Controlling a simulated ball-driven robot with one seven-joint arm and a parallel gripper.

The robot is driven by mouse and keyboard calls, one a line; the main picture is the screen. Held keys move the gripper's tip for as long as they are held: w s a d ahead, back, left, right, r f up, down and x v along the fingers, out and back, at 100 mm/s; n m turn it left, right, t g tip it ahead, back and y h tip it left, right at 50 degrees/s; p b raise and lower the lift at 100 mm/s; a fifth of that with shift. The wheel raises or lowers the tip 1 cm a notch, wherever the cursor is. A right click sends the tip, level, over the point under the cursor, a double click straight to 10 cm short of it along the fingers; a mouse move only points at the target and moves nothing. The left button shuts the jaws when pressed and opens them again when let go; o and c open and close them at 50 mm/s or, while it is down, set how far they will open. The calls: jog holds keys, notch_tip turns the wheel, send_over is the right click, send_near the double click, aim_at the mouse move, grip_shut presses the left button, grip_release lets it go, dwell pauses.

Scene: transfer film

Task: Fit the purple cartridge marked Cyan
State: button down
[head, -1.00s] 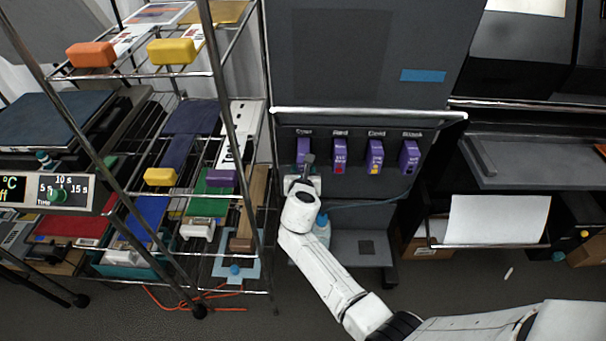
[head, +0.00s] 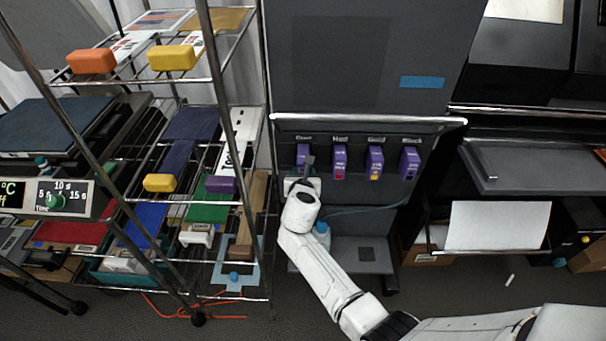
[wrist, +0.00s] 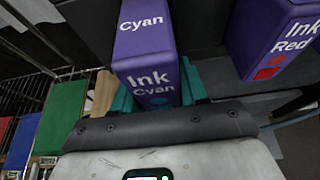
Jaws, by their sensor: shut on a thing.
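The purple cartridge marked Cyan (head: 303,152) is at the leftmost place of the printer's cartridge row, below the "Cyan" label. In the wrist view its top reads "Cyan" and its front face reads "Ink Cyan" (wrist: 150,78). My gripper (head: 308,167) is shut on it, with the teal fingers (wrist: 194,82) on both sides of its lower front. The cartridge looks upright. My gripper hides its lower part in the head view, and I cannot tell how deep it sits in the slot.
Purple cartridges Red (head: 339,161), Gold (head: 375,162) and Black (head: 409,162) stand to the right, Red closest. A wire rack (head: 232,100) with coloured boxes stands close on the left.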

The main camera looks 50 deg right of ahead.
jog(key=shift+w+d, duration=0.2)
jog(key=shift+w+d+b, duration=0.3)
jog(key=shift+w+d, duration=0.25)
jog(key=shift+d, duration=0.15)
jog(key=c, duration=0.5)
grip_release()
jog(key=shift+f, duration=0.1)
jog(key=p+v, duration=0.2)
jog(key=v, duration=0.8)
jog(key=shift+s+a+r, duration=0.2)
jog(key=shift+a+r, duration=0.05)
jog(key=shift+r, duration=0.05)
jog(key=shift+s, duration=0.1)
